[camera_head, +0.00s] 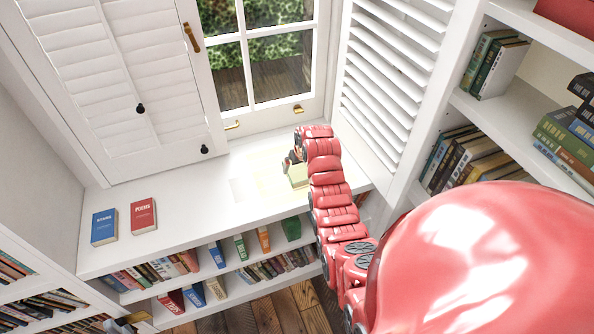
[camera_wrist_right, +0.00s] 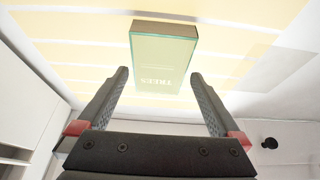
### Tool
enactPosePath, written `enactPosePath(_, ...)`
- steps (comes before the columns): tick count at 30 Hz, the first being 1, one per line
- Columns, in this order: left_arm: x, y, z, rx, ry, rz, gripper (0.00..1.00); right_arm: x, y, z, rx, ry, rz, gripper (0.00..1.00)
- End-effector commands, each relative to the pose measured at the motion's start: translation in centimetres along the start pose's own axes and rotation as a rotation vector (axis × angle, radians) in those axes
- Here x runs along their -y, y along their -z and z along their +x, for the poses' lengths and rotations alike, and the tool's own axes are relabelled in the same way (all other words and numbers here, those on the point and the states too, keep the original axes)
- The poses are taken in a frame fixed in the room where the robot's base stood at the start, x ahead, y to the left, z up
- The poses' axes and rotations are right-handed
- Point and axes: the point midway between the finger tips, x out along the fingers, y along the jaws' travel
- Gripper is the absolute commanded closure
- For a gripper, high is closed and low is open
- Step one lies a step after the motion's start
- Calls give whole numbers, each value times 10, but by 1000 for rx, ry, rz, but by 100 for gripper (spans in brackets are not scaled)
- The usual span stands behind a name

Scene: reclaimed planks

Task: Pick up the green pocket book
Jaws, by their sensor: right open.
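The green pocket book (camera_head: 298,176) lies on the white window-seat top in a bright patch of sunlight, and looks pale there. In the right wrist view the book (camera_wrist_right: 163,60) shows its cover with the word TREES, ahead of the fingertips. My right gripper (camera_head: 289,163) is beside the book in the head view, partly hidden by my red arm. In the wrist view its two fingers (camera_wrist_right: 160,76) are apart with nothing gripped; the book's near end appears between and just beyond the tips.
A blue book (camera_head: 104,227) and a red book (camera_head: 143,216) lie at the left of the white top (camera_head: 195,205). Shelves with several books are below and at the right (camera_head: 500,66). A window and louvred shutters (camera_head: 390,75) stand behind. The middle of the top is clear.

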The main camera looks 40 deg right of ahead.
Motion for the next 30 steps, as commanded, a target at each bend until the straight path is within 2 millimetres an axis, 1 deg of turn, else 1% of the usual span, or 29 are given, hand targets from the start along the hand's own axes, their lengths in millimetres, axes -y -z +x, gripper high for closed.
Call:
enactPosePath(1,0,1,5,0,0,0,50,0,0,3,4,1,1,0)
enactPosePath(3,0,1,5,0,0,0,50,0,0,11,2,1,1,0)
enactPosePath(9,0,1,6,0,0,0,50,0,0,24,1,0,0,0)
enactPosePath(17,0,1,6,0,0,0,50,0,0,25,0,0,0,0)
enactPosePath(20,0,1,6,0,0,0,50,0,0,25,0,0,0,16)
enactPosePath(21,0,1,6,0,0,0,50,0,0,25,0,0,0,23)
enactPosePath(23,0,1,6,0,0,0,50,0,0,25,0,0,0,34)
enactPosePath(24,0,1,6,0,0,0,50,0,0,25,0,0,0,41)
enactPosePath(28,0,1,6,0,0,0,50,0,0,25,0,0,0,65)
enactPosePath(29,0,1,6,0,0,0,50,0,0,25,0,0,0,70)
enactPosePath(30,0,1,6,0,0,0,50,0,0,25,0,0,0,70)
